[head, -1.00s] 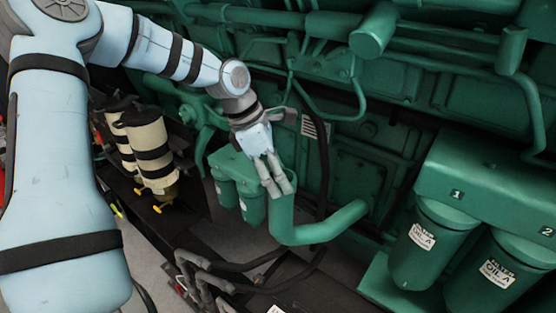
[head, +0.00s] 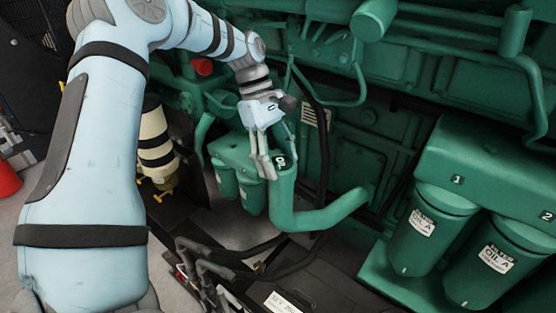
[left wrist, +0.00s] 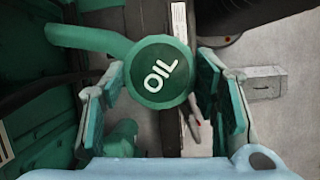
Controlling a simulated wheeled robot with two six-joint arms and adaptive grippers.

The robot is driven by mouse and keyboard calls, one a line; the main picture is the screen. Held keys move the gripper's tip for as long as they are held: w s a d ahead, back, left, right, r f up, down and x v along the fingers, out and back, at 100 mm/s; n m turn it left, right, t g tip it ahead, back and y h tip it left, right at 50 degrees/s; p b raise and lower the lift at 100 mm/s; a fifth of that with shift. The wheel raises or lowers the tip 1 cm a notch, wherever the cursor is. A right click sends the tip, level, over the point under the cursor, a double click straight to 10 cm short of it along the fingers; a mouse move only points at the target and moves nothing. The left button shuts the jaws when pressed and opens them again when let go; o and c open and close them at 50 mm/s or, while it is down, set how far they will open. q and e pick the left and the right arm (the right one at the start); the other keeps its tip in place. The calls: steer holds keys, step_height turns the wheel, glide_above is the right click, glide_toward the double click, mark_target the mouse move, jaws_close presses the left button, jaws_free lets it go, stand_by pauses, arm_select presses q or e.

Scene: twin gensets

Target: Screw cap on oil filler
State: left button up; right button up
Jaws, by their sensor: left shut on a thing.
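The green oil cap (head: 283,160), with white "OIL" lettering, sits at the top of the upright end of the bent green filler pipe (head: 285,205). In the left wrist view the round cap (left wrist: 161,72) faces me between the two fingers. My left gripper (head: 276,162) comes down from above and is shut on the cap, one finger on either side. It also shows in the left wrist view (left wrist: 160,80). The joint between cap and pipe is hidden, so I cannot tell how tightly it sits. My right gripper is not in view.
Green filter canisters (head: 412,235) stand at the right. Smaller green canisters (head: 250,190) hang just left of the filler pipe. Cream bottles (head: 156,145) with black bands stand at the left, partly behind my arm. Dark hoses (head: 250,268) run below. The engine wall is close behind.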

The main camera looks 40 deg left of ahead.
arm_select(q)
steer(key=o, duration=1.3)
steer(key=shift+c, duration=0.2)
steer(key=shift+c, duration=0.4)
steer(key=n+b, duration=0.1)
steer(key=n+t+b, duration=0.1)
steer(key=n+b, duration=0.1)
steer(key=shift+s+f, duration=0.1)
steer(key=shift+f, duration=0.3)
steer(key=shift+n+t+b, duration=0.4)
steer(key=shift+n+b, duration=0.15)
steer(key=shift+n, duration=0.05)
steer(key=n+b, duration=0.2)
steer(key=n+t+y+b, duration=0.1)
steer(key=n+b, duration=0.2)
steer(key=n+t+y+b, duration=0.1)
steer(key=n+b, duration=0.1)
steer(key=shift+s+d+n+b, duration=0.15)
steer(key=shift+s+n+b, duration=0.1)
steer(key=shift+n+b, duration=0.05)
steer(key=shift+d+r+n+t+y+p, duration=0.1)
steer(key=shift+r+n+t+y+p, duration=0.3)
steer(key=shift+n+p, duration=0.65)
